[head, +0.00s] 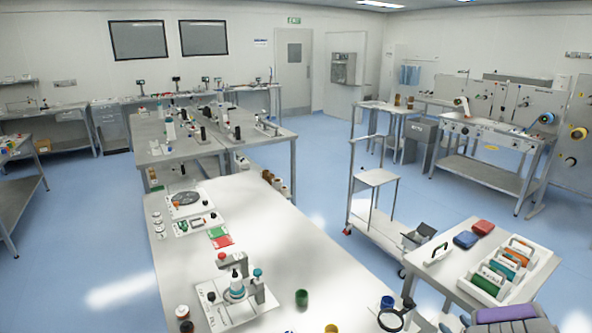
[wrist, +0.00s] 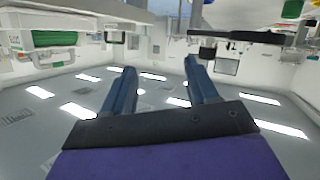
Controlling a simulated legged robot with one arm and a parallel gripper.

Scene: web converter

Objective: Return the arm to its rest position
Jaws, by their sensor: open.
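My gripper (wrist: 161,66) shows in the wrist view with its two blue-grey fingers apart and nothing between them. Its purple body fills the bottom of that view. The wrist view is upside down, with the ceiling lights low in the picture. In the head view, a purple and grey part of my arm shows at the bottom right corner, beside the front edge of the small side table (head: 440,274). The fingertips cannot be made out clearly there.
A long white table (head: 290,250) carries a bottle fixture (head: 236,285), a green cup (head: 302,298) and a dark ring-shaped stand (head: 391,319). The side table holds a tray of coloured packs (head: 480,284). A wheeled cart (head: 376,222) stands behind it. Blue floor (head: 320,160) is clear beyond.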

